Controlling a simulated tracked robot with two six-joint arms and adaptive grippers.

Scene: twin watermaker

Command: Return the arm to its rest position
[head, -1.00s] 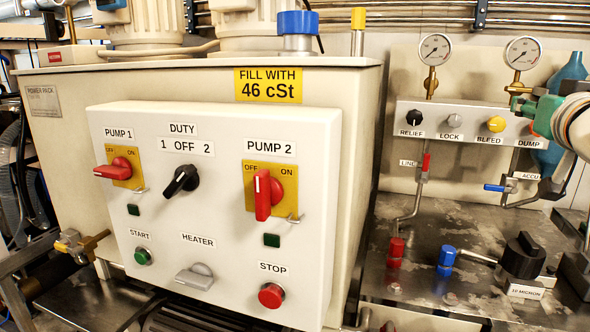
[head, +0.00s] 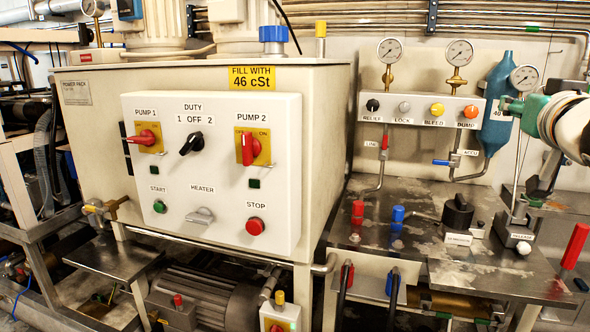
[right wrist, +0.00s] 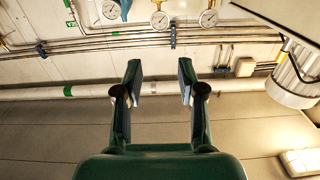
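My right arm comes in at the right edge of the head view, with its green gripper (head: 512,104) in front of the wall beside the blue bottle (head: 499,95). In the right wrist view this gripper (right wrist: 160,76) is open. Its two dark green fingers stand wide apart with nothing between them. Behind them are wall pipes and several gauges, all clear of the fingers. My left gripper shows in neither view.
The control box (head: 282,120) with its red switches fills the left middle. A row of knobs (head: 437,109) sits under pressure gauges (head: 459,52). Below my right arm, the metal bench carries a black knob (head: 458,211) and a release lever (head: 517,230).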

